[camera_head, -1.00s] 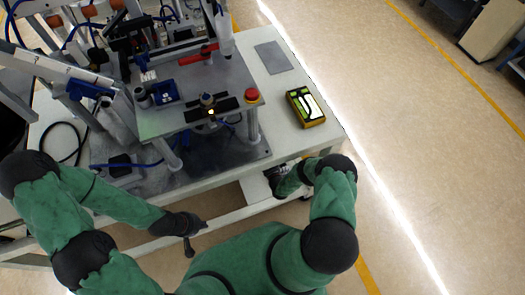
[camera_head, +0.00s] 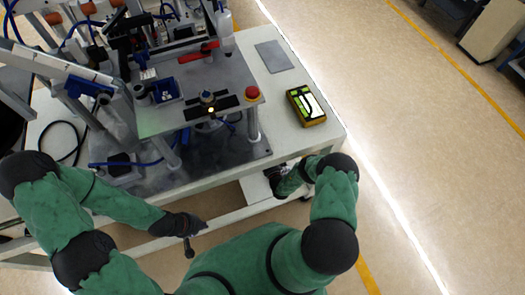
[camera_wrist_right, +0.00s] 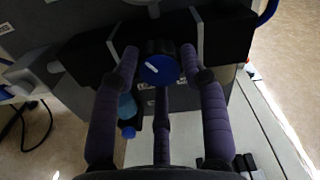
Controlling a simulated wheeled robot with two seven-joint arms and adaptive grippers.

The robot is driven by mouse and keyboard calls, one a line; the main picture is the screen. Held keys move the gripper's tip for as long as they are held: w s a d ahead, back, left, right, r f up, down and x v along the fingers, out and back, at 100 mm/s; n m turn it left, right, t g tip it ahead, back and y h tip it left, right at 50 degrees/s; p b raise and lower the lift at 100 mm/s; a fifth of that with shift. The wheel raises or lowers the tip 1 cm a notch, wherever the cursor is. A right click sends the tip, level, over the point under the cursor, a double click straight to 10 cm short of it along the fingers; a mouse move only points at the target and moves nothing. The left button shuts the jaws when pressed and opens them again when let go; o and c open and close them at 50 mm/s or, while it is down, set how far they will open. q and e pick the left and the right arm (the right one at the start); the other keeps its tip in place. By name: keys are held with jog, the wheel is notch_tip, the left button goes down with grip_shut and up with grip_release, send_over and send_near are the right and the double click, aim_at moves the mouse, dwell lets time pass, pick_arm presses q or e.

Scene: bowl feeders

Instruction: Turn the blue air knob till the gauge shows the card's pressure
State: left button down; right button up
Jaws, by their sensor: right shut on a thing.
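The blue air knob (camera_wrist_right: 160,69) shows in the right wrist view, with a white mark pointing to the upper left on its face. My right gripper (camera_wrist_right: 160,66) is shut on it, its purple-grey fingers around the knob's sides. In the head view my right gripper (camera_head: 277,180) is partly hidden at the table's front edge. My left gripper (camera_head: 190,243) hangs in front of the table, away from the knob; its finger opening is too small to judge. A round rim (camera_wrist_right: 150,6) is cut off at the top of the wrist view. No readable gauge dial or card value shows.
On the table (camera_head: 310,150) stand a metal fixture (camera_head: 205,80) with a red stop button (camera_head: 252,93), a yellow-black device (camera_head: 306,105) and a flat grey plate (camera_head: 274,56). A blue bottle-like thing (camera_wrist_right: 127,110) shows below the knob.

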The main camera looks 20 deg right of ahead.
jog(key=shift+d+f+n+b, duration=0.1)
jog(key=shift+d+n+b, duration=0.05)
jog(key=shift+n, duration=0.9)
jog(key=shift+d+n+b, duration=0.1)
jog(key=shift+n+b, duration=0.05)
jog(key=shift+n, duration=0.9)
jog(key=o, duration=1.1)
jog(key=shift+d, duration=0.1)
jog(key=s, duration=1.2)
jog(key=shift+a, duration=0.45)
